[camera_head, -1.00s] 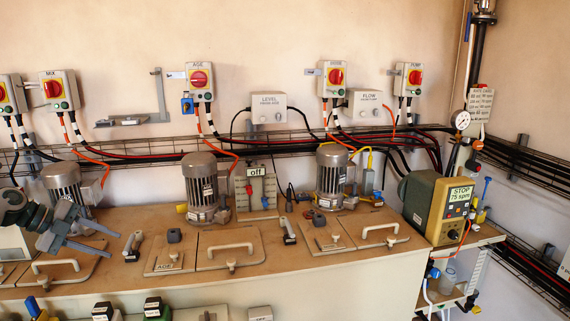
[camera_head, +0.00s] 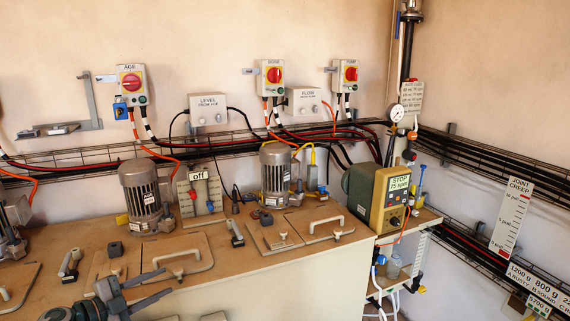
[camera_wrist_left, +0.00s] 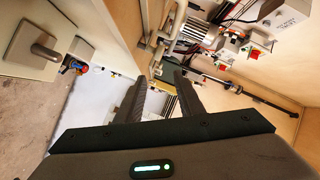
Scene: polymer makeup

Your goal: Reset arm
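My left gripper (camera_head: 158,285) is at the lower left of the head view, low in front of the bench top. Its two grey fingers are apart with nothing between them. The left wrist view also shows the open fingers (camera_wrist_left: 162,98), with bench fittings and wall boxes beyond. My right gripper is in neither view.
The brown bench (camera_head: 262,243) carries hatches with handles, such as one hatch (camera_head: 178,262), and grey motors (camera_head: 146,196). A green-beige pump (camera_head: 377,197) stands at the bench's right end. Switch boxes (camera_head: 131,85) and a cable tray (camera_head: 72,163) are on the wall.

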